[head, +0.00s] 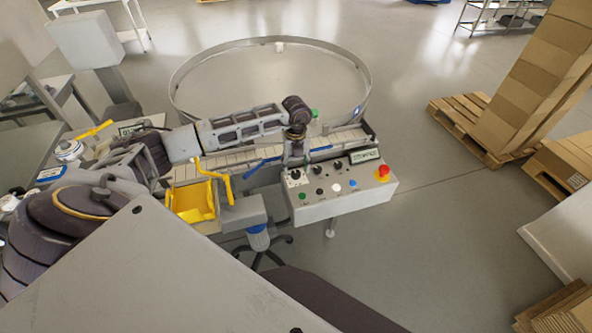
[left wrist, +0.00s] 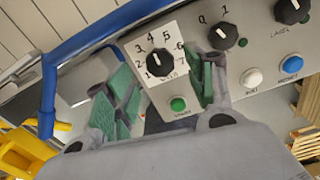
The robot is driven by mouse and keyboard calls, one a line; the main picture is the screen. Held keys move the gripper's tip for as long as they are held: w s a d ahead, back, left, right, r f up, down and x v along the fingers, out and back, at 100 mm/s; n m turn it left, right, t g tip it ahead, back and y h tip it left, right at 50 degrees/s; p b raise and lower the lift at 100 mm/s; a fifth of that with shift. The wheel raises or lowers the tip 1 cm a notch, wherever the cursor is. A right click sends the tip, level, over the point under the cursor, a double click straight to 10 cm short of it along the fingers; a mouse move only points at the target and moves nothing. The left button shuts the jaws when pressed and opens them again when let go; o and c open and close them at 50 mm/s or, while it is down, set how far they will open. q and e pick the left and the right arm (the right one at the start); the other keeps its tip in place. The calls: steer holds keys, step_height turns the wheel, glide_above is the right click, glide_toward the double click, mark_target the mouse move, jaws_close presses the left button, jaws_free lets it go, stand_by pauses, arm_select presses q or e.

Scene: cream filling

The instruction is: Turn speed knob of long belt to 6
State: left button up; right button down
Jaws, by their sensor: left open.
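The speed knob (left wrist: 162,62) is a black dial on a white plate marked 1 to 7 in the left wrist view. Its white mark points up and slightly left, roughly toward 3 to 4; the exact setting is hard to tell. My left gripper (left wrist: 160,78) is open, its green-padded fingers on either side of the knob with gaps between. In the head view the left gripper (head: 294,166) hangs above the left end of the control box (head: 345,202), and the knob's plate is partly hidden under it. My right gripper is not in view.
More black knobs (left wrist: 222,36), a green button (left wrist: 178,104), a white button (left wrist: 252,77) and a blue button (left wrist: 291,64) sit close by. A red emergency stop (head: 382,171) is at the box's right end. A yellow bin (head: 192,202) stands left of the box.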

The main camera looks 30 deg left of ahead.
mark_target(296, 173)
arm_select(q)
steer(key=shift+f, duration=1.75)
steer(key=shift+c, duration=0.5)
steer(key=c, duration=1)
